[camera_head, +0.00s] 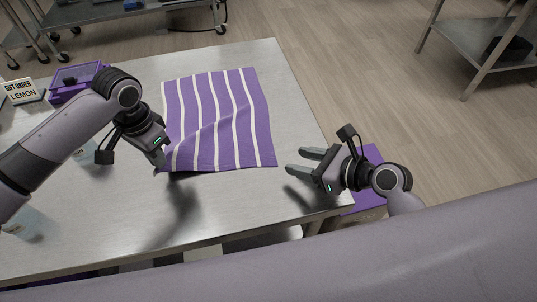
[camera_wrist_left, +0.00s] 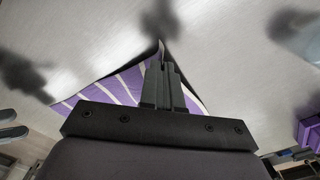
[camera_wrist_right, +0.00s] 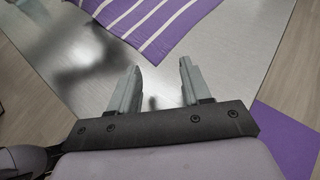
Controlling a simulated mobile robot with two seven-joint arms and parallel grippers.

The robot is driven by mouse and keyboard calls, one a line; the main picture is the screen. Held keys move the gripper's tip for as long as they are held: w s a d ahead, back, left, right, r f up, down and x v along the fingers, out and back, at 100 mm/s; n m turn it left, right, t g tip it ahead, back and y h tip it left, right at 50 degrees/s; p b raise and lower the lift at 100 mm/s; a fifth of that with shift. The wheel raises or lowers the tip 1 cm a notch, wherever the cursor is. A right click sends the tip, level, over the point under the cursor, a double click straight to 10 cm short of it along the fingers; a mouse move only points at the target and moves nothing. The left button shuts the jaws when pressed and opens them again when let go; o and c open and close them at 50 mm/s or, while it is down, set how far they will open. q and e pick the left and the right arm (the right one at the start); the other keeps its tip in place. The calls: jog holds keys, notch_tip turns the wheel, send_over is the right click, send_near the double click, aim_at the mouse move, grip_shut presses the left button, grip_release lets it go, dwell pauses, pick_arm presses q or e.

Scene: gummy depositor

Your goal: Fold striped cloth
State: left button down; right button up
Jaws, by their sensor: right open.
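The striped cloth (camera_head: 222,115), purple with white stripes, lies spread on the steel table with its near left corner lifted and wrinkled. My left gripper (camera_head: 160,162) is at that corner. In the left wrist view its fingers (camera_wrist_left: 163,88) are together with the cloth (camera_wrist_left: 122,88) bunched at them, so it is shut on the cloth corner. My right gripper (camera_head: 300,162) is open and empty, just right of the cloth's near right corner. In the right wrist view its fingers (camera_wrist_right: 158,90) are apart, with the cloth (camera_wrist_right: 150,22) beyond them and not touching.
The steel table (camera_head: 245,210) is bare in front of the cloth. A purple box (camera_head: 78,80) and a sign reading "GIFT ORDER LEMON" (camera_head: 20,92) stand at the far left. Clear containers (camera_head: 22,222) are partly hidden by my left arm. A purple object (camera_head: 372,153) is beyond the right edge.

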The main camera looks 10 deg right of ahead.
jog(key=shift+x, duration=3.25)
jog(key=shift+w+a, duration=0.1)
jog(key=shift+w, duration=0.05)
jog(key=shift+w+a+f, duration=0.1)
jog(key=shift+f, duration=0.2)
grip_shut()
jog(key=shift+r, duration=2.65)
